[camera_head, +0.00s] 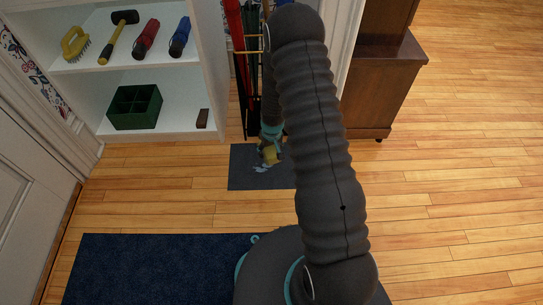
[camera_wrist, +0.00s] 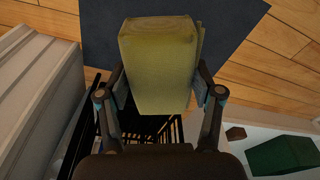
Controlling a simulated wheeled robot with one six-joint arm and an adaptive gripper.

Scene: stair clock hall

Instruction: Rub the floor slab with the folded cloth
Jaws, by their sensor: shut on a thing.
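My gripper (camera_head: 267,158) is low over the floor in the head view, partly behind my arm. In the wrist view its two fingers (camera_wrist: 160,92) are closed on the sides of the folded cloth (camera_wrist: 158,60), a thick yellow-green block. Only a small yellow bit of the cloth (camera_head: 270,153) shows in the head view. The floor slab (camera_head: 242,178) is a dark blue-grey square on the wood floor, and my arm hides its right side. In the wrist view the slab (camera_wrist: 235,40) lies behind the cloth. I cannot tell whether the cloth touches it.
A white shelf (camera_head: 150,137) at the back left holds a brush, a mallet, umbrellas, a green divided box (camera_head: 135,106) and a brown block (camera_head: 202,118). A stand with long umbrellas (camera_head: 240,75) is behind the slab. A wooden cabinet (camera_head: 380,90) stands right. A blue mat (camera_head: 150,268) lies front left.

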